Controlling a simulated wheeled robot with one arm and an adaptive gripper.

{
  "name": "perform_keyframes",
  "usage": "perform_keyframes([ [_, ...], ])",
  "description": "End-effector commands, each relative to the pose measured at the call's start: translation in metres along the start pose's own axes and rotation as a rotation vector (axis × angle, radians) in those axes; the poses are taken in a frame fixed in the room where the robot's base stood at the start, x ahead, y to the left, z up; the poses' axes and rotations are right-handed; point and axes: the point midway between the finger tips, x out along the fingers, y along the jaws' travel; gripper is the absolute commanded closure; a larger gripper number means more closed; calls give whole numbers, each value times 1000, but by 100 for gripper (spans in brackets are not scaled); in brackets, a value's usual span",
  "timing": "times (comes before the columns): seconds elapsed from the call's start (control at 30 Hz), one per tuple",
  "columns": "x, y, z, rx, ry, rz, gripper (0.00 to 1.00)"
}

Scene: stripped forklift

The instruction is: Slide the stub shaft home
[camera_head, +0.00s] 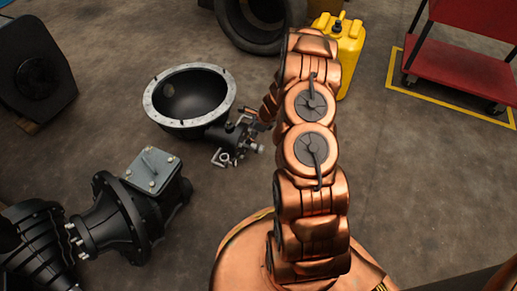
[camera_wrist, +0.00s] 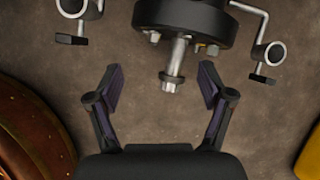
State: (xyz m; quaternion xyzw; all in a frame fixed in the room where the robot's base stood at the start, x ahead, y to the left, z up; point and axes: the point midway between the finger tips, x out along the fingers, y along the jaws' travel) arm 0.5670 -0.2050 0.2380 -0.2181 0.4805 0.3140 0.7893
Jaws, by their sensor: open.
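In the wrist view a bare metal stub shaft (camera_wrist: 176,62) sticks out of a round black hub (camera_wrist: 190,20) towards me, with a wider collar and nut-like tip at its near end. My gripper (camera_wrist: 161,72) is open and empty. Its two fingers stand apart on either side of the shaft tip, and neither appears to touch it. The shaft lies a little right of the middle between them. In the head view the black hub assembly (camera_head: 232,134) sits beside the bell housing (camera_head: 190,100). My gripper is mostly hidden or too small to make out there.
Bent metal brackets with ring ends flank the hub, one on the left (camera_wrist: 78,10) and one on the right (camera_wrist: 268,52). A yellow jerry can (camera_head: 345,50), a tyre (camera_head: 250,25), a red cart (camera_head: 465,50) and a black gearbox (camera_head: 125,215) stand around.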

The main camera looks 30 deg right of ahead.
Motion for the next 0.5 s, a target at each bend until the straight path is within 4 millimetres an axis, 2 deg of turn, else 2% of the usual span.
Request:
perform_keyframes([
  [0.03,11,-3,-19,56,16,-10,20],
  [0.2,29,-12,-61,186,57,-46,20],
  [0.3,34,-14,-74,225,69,-57,20],
  [0.5,50,-16,-80,239,73,-61,20],
])
